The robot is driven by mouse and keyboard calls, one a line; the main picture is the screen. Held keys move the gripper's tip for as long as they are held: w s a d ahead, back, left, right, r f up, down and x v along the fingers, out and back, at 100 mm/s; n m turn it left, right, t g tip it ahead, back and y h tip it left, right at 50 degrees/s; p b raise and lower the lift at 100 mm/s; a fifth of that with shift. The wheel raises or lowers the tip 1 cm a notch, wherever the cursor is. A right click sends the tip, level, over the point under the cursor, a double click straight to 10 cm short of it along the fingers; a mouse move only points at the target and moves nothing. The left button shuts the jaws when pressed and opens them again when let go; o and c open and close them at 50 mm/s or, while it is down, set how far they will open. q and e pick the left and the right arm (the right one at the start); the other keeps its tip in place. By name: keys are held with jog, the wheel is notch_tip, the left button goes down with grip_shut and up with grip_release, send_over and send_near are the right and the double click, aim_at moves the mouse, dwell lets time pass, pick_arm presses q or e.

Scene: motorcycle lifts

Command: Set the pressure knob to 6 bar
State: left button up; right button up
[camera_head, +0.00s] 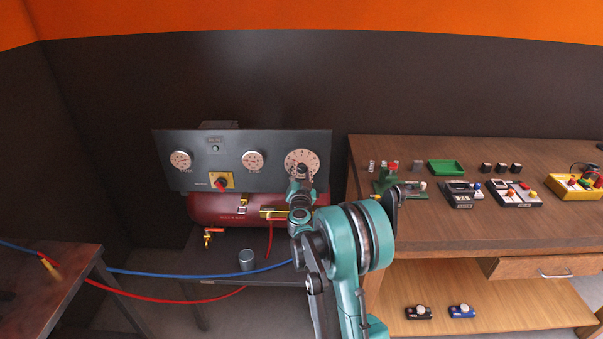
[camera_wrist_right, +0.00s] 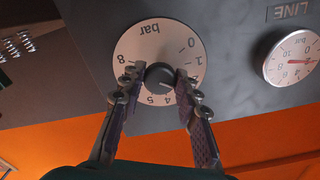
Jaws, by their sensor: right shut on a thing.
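The pressure knob (camera_wrist_right: 160,74) is a dark round knob in the middle of a pale dial (camera_wrist_right: 153,32) marked in bar. The dial appears upside down in the right wrist view, with 0, 1, 4, 5 and 8 legible; the fingers cover other numbers. A short light mark shows on the knob's face, pointing roughly toward the lower numbers in the picture, near 4; its exact reading is hard to tell. My right gripper (camera_wrist_right: 158,82) is shut on the knob, one finger on each side. In the head view the dial (camera_head: 292,158) is partly hidden behind my right gripper (camera_head: 302,173).
The dark panel (camera_head: 220,143) also carries two gauges (camera_head: 180,160) (camera_head: 253,159) and a red switch (camera_head: 221,184). A red tank (camera_head: 215,208) sits below. A wooden bench (camera_head: 440,232) with several small devices stands right. Hoses cross lower left.

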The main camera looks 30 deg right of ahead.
jog(key=m+b, duration=0.1)
jog(key=m, duration=1)
jog(key=shift+m+b, duration=0.3)
jog(key=m, duration=1.1)
jog(key=shift+b, duration=0.4)
jog(key=shift+m, duration=0.3)
jog(key=o, duration=1.2)
jog(key=shift+r, duration=0.1)
